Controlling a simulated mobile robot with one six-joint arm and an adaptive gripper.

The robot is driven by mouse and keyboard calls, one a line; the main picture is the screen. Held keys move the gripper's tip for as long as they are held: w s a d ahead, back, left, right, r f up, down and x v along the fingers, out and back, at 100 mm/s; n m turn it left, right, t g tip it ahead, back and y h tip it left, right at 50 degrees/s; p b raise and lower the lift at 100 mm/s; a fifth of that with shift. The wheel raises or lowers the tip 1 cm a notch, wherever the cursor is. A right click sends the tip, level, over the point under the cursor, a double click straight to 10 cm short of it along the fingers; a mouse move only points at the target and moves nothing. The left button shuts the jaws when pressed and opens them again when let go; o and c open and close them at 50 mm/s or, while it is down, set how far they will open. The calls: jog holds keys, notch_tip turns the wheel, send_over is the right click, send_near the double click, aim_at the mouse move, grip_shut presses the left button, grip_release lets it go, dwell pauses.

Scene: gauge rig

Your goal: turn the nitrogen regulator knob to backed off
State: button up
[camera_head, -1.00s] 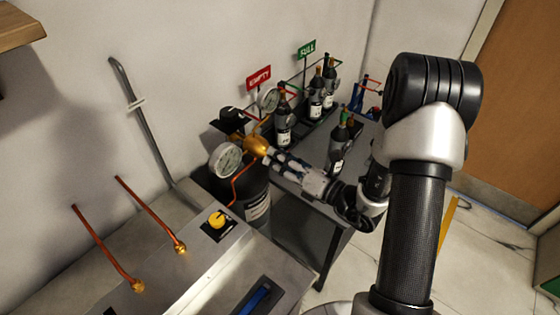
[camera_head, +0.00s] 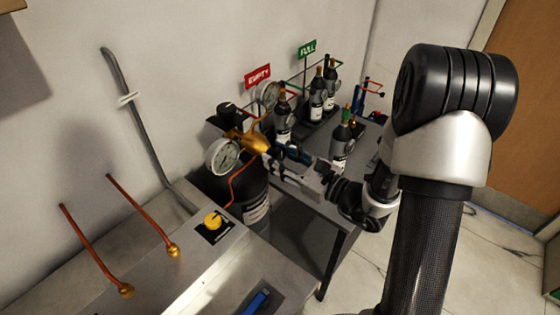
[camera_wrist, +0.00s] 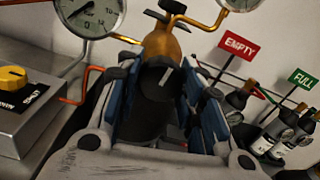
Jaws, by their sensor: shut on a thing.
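The nitrogen regulator is a brass body (camera_head: 254,142) on a dark cylinder (camera_head: 243,188), with two round white-faced gauges. My gripper (camera_head: 275,158) reaches it from the right in the head view and hides its knob there. In the wrist view, the black knob (camera_wrist: 157,82) with a white mark on its face sits in front of the brass body (camera_wrist: 167,47). My gripper (camera_wrist: 162,88) is shut on the knob, with a blue-padded finger on either side. The near gauge (camera_head: 222,157) also shows, partly cut off, in the wrist view (camera_wrist: 90,14).
An orange pipe (camera_head: 236,185) runs down from the regulator. A yellow knob (camera_head: 213,220) sits on the grey bench to the left. Small bottles (camera_head: 318,98) stand behind, by the red EMPTY sign (camera_head: 257,76) and green FULL sign (camera_head: 307,48).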

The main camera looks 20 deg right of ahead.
jog(key=shift+n, duration=0.6)
jog(key=shift+b, duration=0.3)
jog(key=o, duration=1.1)
jog(key=shift+c, duration=0.2)
jog(key=shift+s+d, duration=0.1)
jog(key=v, duration=1.1)
jog(key=shift+s+d, duration=0.2)
jog(key=shift+s, duration=0.15)
jog(key=shift+a+n, duration=0.1)
jog(key=shift+n, duration=0.2)
